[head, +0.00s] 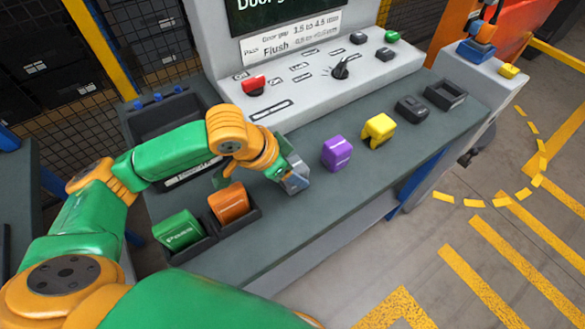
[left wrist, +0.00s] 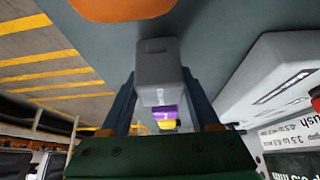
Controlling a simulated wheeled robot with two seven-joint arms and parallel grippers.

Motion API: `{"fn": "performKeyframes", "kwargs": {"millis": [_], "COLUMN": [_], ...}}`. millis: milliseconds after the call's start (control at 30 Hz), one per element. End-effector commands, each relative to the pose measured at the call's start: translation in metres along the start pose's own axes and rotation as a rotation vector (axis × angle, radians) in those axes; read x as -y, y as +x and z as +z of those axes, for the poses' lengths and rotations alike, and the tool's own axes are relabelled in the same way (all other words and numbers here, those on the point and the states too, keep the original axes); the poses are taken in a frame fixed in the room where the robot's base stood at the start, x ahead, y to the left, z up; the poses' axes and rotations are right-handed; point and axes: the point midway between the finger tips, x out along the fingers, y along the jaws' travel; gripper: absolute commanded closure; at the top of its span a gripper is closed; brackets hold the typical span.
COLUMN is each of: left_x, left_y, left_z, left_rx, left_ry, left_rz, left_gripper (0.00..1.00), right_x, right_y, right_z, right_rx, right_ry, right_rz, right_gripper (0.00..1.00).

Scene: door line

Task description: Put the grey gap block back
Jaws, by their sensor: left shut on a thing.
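The grey gap block (head: 297,181) is at the tip of my left gripper (head: 287,176), over the dark bench top (head: 330,205). In the left wrist view the grey block (left wrist: 158,75) sits between the two fingers (left wrist: 165,105), which are shut on it. I cannot tell whether its underside touches the bench. A green block (head: 178,230) and an orange block (head: 231,202) sit in dark holders to the left of the gripper. A purple block (head: 337,153) and a yellow block (head: 378,131) stand to the right. My right gripper is not in view.
A sloped control panel (head: 300,85) with a red button (head: 254,85) and a black knob (head: 340,68) rises behind the bench. A dark tray (head: 165,115) is at the back left. A small dark box (head: 412,109) and an empty-looking dark holder (head: 445,95) are at the right.

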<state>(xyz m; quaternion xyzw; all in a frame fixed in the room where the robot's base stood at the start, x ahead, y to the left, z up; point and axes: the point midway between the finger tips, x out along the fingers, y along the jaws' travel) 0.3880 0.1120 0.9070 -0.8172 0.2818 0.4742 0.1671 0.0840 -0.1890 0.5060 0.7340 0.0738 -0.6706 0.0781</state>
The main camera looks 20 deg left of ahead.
Motion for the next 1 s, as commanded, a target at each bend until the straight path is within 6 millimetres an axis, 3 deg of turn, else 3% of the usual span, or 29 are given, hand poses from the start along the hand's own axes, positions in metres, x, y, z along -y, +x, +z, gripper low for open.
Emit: {"fn": "performKeyframes", "kwargs": {"millis": [633, 667, 700, 767, 1000], "left_x": [0.0, 0.0, 0.0, 0.0, 0.0], "left_y": [0.01, 0.01, 0.01, 0.01, 0.01], "left_z": [0.005, 0.005, 0.005, 0.005, 0.005], "left_rx": [-0.001, 0.0, 0.0, 0.0, 0.0], "left_ry": [0.0, 0.0, 0.0, 0.0, 0.0], "left_rz": [0.0, 0.0, 0.0, 0.0, 0.0], "left_gripper": [1.0, 0.32, 0.22, 0.08, 0.08], "right_x": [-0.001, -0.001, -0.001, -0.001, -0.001], "right_y": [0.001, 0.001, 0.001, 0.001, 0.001], "right_z": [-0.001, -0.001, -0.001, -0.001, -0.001], "right_rx": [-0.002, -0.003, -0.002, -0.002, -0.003], "right_ry": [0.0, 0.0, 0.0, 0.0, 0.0], "right_rz": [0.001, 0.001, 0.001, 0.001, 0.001], "right_gripper": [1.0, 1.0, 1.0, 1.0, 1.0]}}
